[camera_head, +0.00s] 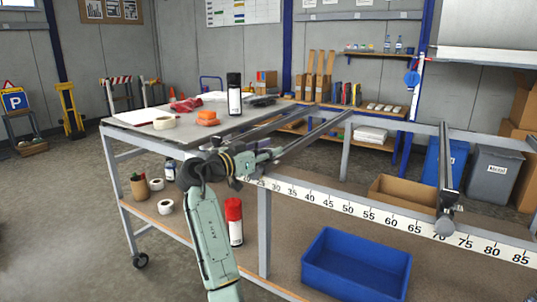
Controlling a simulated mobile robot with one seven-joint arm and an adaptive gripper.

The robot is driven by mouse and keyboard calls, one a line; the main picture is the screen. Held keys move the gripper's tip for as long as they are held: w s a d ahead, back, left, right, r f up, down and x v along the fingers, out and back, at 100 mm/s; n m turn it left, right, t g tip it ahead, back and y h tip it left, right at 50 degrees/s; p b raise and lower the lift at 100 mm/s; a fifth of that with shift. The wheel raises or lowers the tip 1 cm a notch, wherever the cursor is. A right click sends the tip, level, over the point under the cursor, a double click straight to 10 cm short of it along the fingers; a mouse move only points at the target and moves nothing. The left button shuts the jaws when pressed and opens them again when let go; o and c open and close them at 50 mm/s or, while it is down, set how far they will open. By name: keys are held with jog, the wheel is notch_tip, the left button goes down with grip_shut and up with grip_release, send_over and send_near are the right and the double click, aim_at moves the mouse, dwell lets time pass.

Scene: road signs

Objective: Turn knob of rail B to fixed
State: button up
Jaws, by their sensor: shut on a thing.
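My arm reaches up from the bottom, and my gripper (264,156) is at the front end of a grey rail (318,133), just above the ruler strip. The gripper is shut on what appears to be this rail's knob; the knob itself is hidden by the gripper. Another rail (446,165) stands to the right, its front end with a dark knob-like part (446,225) over the ruler near 65 to 70. A further rail (262,128) runs along the right side of the grey tabletop. No rail letters or knob markings are readable from here.
The ruler strip (385,217) runs along the front frame. A grey tabletop (140,134) at left holds a black spray can (234,95), tape and an orange item. Below are a blue bin (357,262), a red-capped can (234,222) and a cardboard box (402,198).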

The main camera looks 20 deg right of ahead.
jog(key=m+g, duration=0.2)
jog(key=g, duration=0.1)
jog(key=m+g+h+p, duration=0.1)
jog(key=m+g, duration=0.1)
jog(key=g, duration=0.1)
jog(key=shift+r+h+p, duration=0.2)
jog(key=shift+h+p, duration=0.1)
jog(key=shift+m+g+p, duration=0.55)
jog(key=shift+m+g, duration=0.05)
jog(key=shift+g, duration=0.6)
jog(key=shift+f+m+g+p, duration=0.2)
jog(key=shift+m+g+p, duration=0.35)
jog(key=shift+g, duration=0.25)
jog(key=o, duration=1.1)
jog(key=shift+o, duration=0.2)
jog(key=w+a, duration=0.1)
jog(key=a, duration=0.6)
jog(key=shift+a, duration=0.2)
